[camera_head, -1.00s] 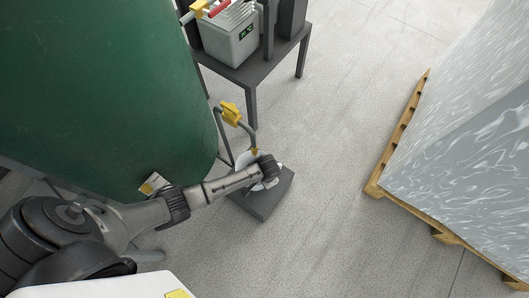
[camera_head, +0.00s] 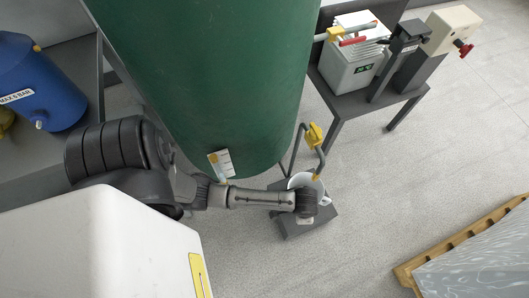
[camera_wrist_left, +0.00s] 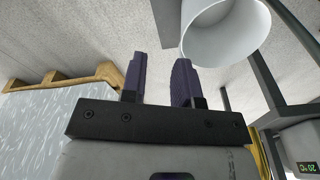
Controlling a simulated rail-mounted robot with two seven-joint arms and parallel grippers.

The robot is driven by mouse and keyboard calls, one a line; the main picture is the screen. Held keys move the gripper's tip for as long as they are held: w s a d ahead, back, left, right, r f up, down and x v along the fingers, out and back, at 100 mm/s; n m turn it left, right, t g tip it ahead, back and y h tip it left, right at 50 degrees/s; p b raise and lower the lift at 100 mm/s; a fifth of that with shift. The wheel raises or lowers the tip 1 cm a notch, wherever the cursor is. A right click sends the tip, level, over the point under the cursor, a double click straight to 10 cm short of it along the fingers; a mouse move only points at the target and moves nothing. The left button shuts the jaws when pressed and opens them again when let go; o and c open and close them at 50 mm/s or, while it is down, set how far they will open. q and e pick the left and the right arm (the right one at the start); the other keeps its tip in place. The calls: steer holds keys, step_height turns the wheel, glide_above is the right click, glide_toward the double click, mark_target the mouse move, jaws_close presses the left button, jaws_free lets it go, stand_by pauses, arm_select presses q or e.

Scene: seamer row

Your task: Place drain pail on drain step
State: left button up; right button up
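The white drain pail (camera_head: 297,181) shows in the head view under the curved drain pipe, over the dark grey drain step (camera_head: 291,228). My left wrist (camera_head: 306,206) partly covers both, so I cannot tell whether the pail rests on the step. In the left wrist view the pail (camera_wrist_left: 228,32) is at the upper right, its open mouth facing the camera. My left gripper (camera_wrist_left: 160,72) has its two purple fingers apart, with floor showing between them. The pail is beyond the right-hand finger, not between the fingers. My right gripper is out of view.
The green tank (camera_head: 215,70) stands close beside my left arm. The drain pipe carries a yellow valve handle (camera_head: 314,135). A dark table (camera_head: 343,105) with a white box (camera_head: 352,62) stands behind. A wooden pallet (camera_head: 462,240) is at right; floor between is clear.

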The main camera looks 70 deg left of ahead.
arm_select(q)
steer(key=s+a+r+n+t, duration=0.1)
steer(key=s+a+r, duration=0.3)
steer(key=s+r, duration=1)
steer(key=shift+a+r+n+t, duration=0.15)
steer(key=shift+r+n+t, duration=0.25)
steer(key=shift+t, duration=0.3)
